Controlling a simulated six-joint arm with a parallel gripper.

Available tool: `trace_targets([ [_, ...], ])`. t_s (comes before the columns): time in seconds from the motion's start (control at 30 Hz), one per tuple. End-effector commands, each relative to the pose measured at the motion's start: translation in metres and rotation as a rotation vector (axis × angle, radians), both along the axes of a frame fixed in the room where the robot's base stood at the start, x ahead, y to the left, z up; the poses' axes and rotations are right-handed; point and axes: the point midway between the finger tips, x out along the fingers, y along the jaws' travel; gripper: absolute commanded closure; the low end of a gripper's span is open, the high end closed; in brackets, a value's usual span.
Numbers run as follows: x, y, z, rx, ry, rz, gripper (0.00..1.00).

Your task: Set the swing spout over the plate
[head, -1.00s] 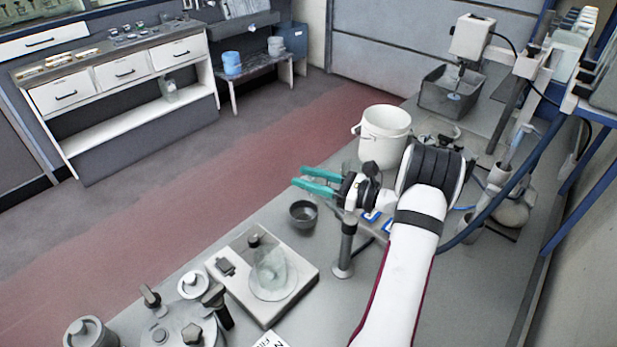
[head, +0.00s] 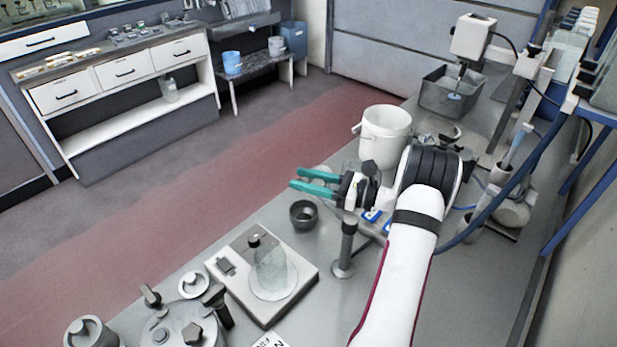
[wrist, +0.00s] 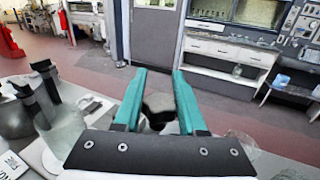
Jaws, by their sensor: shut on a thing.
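My gripper (head: 298,180), with two teal fingers, points left above the bench. In the wrist view my gripper (wrist: 160,85) has its fingers some way apart, with a dark grey knob-like part (wrist: 158,103) between them. I take it as what the jaws are shut on; whether it belongs to the swing spout I cannot tell.
A dark bowl (head: 303,214) sits between the gripper and the slab. A white bucket (head: 384,138) stands behind my arm, and a grey bin (head: 436,98) farther back. Lidded metal vessels (head: 185,328) crowd the lower left. Bare bench shows right of the slab.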

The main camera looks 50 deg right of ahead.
Motion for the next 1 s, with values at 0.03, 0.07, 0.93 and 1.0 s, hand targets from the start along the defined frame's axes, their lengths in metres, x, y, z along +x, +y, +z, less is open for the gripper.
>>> trace_targets([
  [0.03,0.000,0.003,0.000,0.001,0.000,0.025,1.00],
  [0.07,0.000,0.006,-0.001,0.001,0.001,0.044,1.00],
  [0.93,-0.028,0.087,0.000,0.001,0.000,0.718,1.00],
  [1.0,-0.030,0.090,0.000,0.000,0.000,0.748,1.00],
])
